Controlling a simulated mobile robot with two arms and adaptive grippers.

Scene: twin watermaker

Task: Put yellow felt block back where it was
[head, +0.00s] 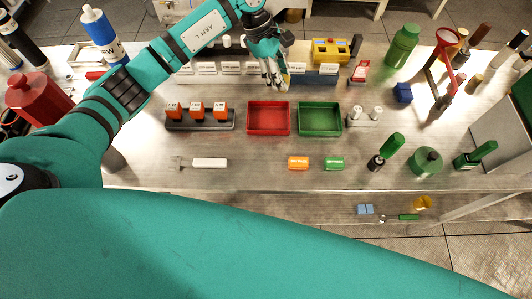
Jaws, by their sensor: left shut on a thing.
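My left gripper (277,80) reaches in from the left over the back part of the table. It is shut on a small yellow felt block (285,77), of which only a bit shows between and beside the fingers. The gripper is above and behind the gap between a red tray (268,132) and a green tray (320,133), close to a row of white-labelled holders (231,69). Both trays look empty. My right gripper is not in view.
Orange (298,163) and green (334,163) labelled pieces lie in front. The front middle is mostly clear.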

